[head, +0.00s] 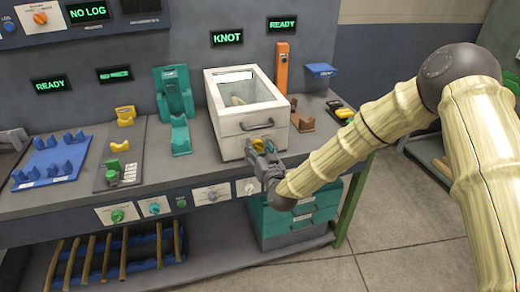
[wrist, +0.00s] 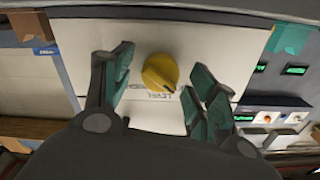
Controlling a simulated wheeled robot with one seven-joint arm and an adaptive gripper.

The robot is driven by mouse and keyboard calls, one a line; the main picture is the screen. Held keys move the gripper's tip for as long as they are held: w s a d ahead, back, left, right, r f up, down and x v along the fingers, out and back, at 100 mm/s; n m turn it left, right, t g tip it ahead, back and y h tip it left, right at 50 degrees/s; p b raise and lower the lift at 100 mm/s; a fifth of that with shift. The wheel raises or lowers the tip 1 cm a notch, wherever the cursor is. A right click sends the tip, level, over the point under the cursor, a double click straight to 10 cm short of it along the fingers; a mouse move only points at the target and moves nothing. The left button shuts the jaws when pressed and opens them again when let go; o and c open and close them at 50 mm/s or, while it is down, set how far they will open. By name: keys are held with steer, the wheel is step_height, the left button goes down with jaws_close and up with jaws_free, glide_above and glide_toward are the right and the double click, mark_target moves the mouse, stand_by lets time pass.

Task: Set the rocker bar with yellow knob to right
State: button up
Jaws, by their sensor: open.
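A round yellow knob (wrist: 160,72) with a dark mark at its right edge sits on a white plate (wrist: 225,45) in the wrist view. Lettering on the plate appears upside down there, partly hidden by the knob. My gripper (wrist: 163,84) is open, with one teal-padded finger on each side of the knob and a visible gap to both. In the head view my gripper (head: 262,163) is at the bench's front edge, below the white drawer box. I cannot make out a separate bar shape.
The white box (head: 243,127) with a glass lid and handle stands behind my gripper. Other front-panel knobs, one green (head: 117,215), lie to the left. Teal drawers (head: 295,215) are below. Blue, yellow and teal holders stand on the bench.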

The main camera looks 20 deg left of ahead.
steer(key=shift+c, duration=0.2)
steer(key=c, duration=1)
steer(key=shift+m+b, duration=0.5)
steer(key=shift+b, duration=0.05)
steer(key=shift+w+f+m+b, duration=0.1)
steer(key=shift+m+b, duration=1.35)
steer(key=shift+m, duration=0.45)
steer(key=shift+d+m+b, duration=0.1)
steer(key=shift+m+b, duration=2)
steer(key=shift+m, duration=0.8)
steer(key=shift+m+b, duration=2.05)
steer(key=shift+m, duration=0.75)
steer(key=shift+m+b, duration=0.85)
steer(key=shift+m, duration=0.55)
steer(key=shift+m+b, duration=0.35)
steer(key=shift+m, duration=0.25)
